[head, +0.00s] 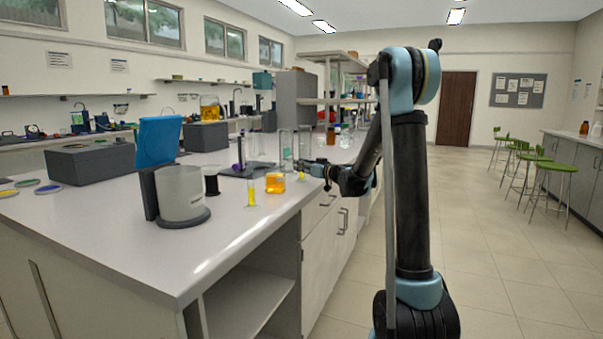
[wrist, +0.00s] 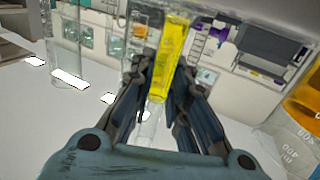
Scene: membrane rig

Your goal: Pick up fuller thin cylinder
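A thin clear cylinder with a tall column of yellow liquid (wrist: 170,50) stands between the fingers of my gripper (wrist: 166,72) in the wrist view. The fingertips come in from both sides and seem to press against it. Its clear foot shows below the liquid. In the head view my gripper (head: 312,168) is low over the bench's right edge, and the cylinder there is small and partly hidden. Another thin cylinder with yellow liquid (head: 251,193) stands farther left on the bench, filled only part way.
A beaker of orange liquid (head: 274,183) is just left of my gripper and fills the right side of the wrist view (wrist: 305,100). Tall clear cylinders (head: 286,150) stand behind. A white container on a dark base (head: 181,192) is nearer, on the bench (head: 110,235).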

